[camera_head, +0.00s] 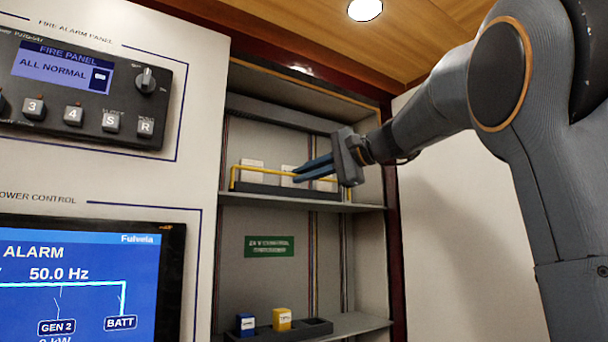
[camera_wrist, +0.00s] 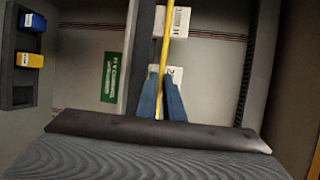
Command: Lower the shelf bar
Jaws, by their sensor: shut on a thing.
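The shelf bar is a thin yellow rail (camera_head: 262,169) across the front of the upper shelf (camera_head: 300,199), with a bent post at its left end. It stands raised, in front of the white boxes. In the wrist view the bar (camera_wrist: 170,25) runs from the top edge down between my fingers. My gripper (camera_head: 297,173) comes from the right and is shut on the bar, with its blue fingers (camera_wrist: 161,78) on either side of it. The bar's right part is hidden behind my gripper.
White boxes (camera_head: 252,165) stand on the upper shelf behind the bar. The cabinet's side wall (camera_head: 370,240) is close at right.

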